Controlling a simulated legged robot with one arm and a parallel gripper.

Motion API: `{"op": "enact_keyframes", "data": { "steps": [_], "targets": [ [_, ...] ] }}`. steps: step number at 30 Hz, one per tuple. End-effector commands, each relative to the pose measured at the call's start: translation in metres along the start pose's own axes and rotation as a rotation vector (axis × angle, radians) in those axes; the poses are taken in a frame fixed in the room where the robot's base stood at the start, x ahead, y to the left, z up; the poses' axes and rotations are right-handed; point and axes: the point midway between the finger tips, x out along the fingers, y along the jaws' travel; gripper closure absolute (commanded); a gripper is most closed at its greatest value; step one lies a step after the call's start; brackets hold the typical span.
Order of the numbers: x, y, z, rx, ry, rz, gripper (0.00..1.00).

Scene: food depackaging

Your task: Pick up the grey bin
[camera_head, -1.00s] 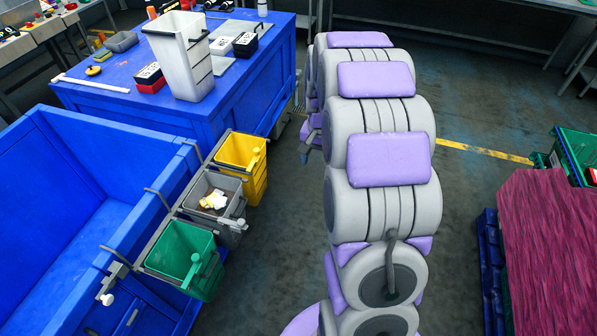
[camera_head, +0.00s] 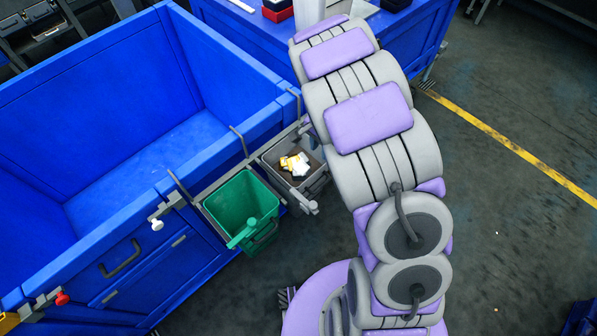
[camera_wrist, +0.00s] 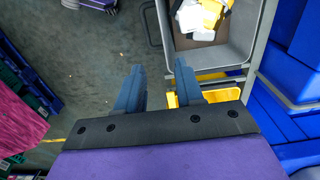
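The grey bin (camera_head: 274,163) hangs on the rail along the side of the big blue container, with white and yellow scraps inside. It also shows at the upper right of the wrist view (camera_wrist: 236,54), where its handle sticks out to the left. My gripper (camera_wrist: 159,68) is open and empty. Its right finger overlaps the bin's near left corner in the picture; I cannot tell whether it touches. The left finger is apart from the bin, over the floor. In the head view my arm hides the gripper.
A green bin (camera_head: 238,198) hangs beside the grey one. A yellow bin (camera_wrist: 213,95) lies on the other side, partly behind my gripper. The blue container (camera_head: 95,120) and a blue table (camera_head: 425,30) border the bins.

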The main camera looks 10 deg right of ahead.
Motion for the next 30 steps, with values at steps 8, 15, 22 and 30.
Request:
{"op": "enact_keyframes", "data": {
  "steps": [8, 15, 22, 30],
  "targets": [
    [0.041, -0.001, -0.002, -0.002, -0.005, 0.003, 0.63],
    [0.089, 0.003, -0.007, -0.001, -0.012, -0.002, 0.63],
    [0.120, 0.000, -0.004, -0.001, -0.007, 0.000, 0.63],
    [0.142, -0.003, -0.002, -0.003, -0.004, 0.002, 0.63]
  ]
}}
